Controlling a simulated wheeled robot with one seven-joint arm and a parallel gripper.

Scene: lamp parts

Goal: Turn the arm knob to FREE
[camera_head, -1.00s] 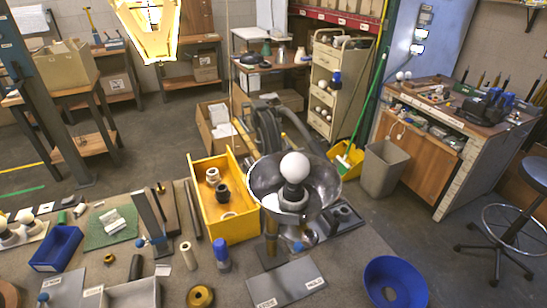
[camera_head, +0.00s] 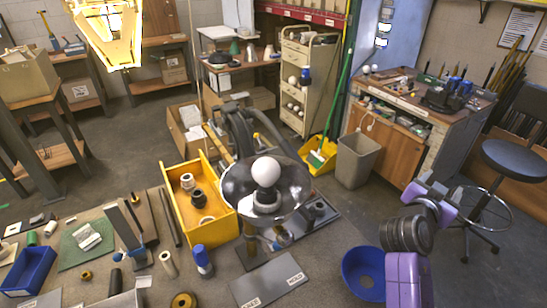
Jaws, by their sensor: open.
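The lamp stands on the bench, with a shiny metal bowl shade (camera_head: 235,190) facing up and a white round bulb (camera_head: 266,171) in a dark socket. Its post (camera_head: 250,246) rises behind a grey base plate (camera_head: 268,282). The plate has two small white labels; the right one seems to read HOLD, and the left one is too small to read surely. A small blue knob-like part (camera_head: 275,245) shows just right of the post, below the shade; its setting cannot be made out. My purple and black arm is at the lower right, apart from the lamp. I cannot make out my gripper.
A blue bowl (camera_head: 358,285) lies right of the plate, partly behind my arm. A yellow bin (camera_head: 222,232) with parts stands left of the shade. A blue-capped bottle (camera_head: 203,260) and a brass ring (camera_head: 184,301) are left of the plate. A stool (camera_head: 515,160) stands at right.

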